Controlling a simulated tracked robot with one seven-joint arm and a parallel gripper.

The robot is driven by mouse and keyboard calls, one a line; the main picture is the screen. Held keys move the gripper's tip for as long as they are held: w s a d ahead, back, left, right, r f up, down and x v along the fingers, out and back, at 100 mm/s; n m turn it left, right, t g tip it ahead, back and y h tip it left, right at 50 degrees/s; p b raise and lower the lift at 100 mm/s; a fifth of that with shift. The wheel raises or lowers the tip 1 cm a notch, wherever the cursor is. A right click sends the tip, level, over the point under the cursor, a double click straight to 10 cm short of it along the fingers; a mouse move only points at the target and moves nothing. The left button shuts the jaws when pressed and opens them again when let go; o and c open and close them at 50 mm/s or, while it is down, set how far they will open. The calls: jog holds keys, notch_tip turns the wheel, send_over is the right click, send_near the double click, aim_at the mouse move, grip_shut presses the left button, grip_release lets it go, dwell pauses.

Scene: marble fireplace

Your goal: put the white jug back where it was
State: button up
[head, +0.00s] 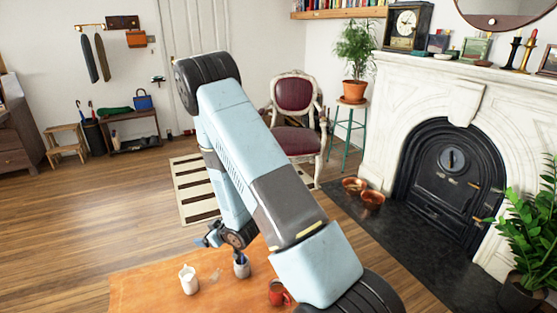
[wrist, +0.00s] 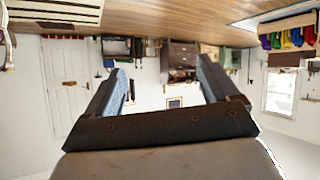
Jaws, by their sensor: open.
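The white jug (head: 189,280) stands upright on the orange-brown table (head: 140,290), left of the other vessels. My gripper (head: 207,238) is at the table's far edge in the head view, above and beyond the jug and apart from it. In the wrist view my gripper (wrist: 162,68) has its two blue-padded fingers spread wide with nothing between them. The jug does not show in the wrist view, which looks across the room upside down.
A clear glass (head: 215,275) is right of the jug. A pale cup with something blue in it (head: 242,268) and a reddish-brown mug (head: 277,293) stand further right. My arm crosses above the table. The table's left part is bare.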

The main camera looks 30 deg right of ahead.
jog(key=s+d+r+m+g+h, duration=0.1)
jog(key=s+d+r+h, duration=0.15)
jog(key=r, duration=0.65)
jog(key=s+d+r+m+h, duration=0.1)
jog(key=d+r+m, duration=0.15)
jog(key=r, duration=0.65)
jog(key=s+d+r+m+g+h, duration=0.1)
jog(key=d+r, duration=0.3)
jog(key=r, duration=0.5)
jog(key=s+r+m+g, duration=0.1)
jog(key=s+r, duration=0.4)
jog(key=s, duration=0.4)
jog(key=s+d+r+g, duration=0.1)
jog(key=s+r, duration=0.4)
jog(key=s, duration=0.5)
jog(key=s+d+r+m+g, duration=0.1)
jog(key=s+r, duration=0.4)
jog(key=s, duration=0.5)
jog(key=shift+r+m+h, duration=0.35)
jog(key=shift+r+h, duration=0.05)
jog(key=shift+h, duration=0.05)
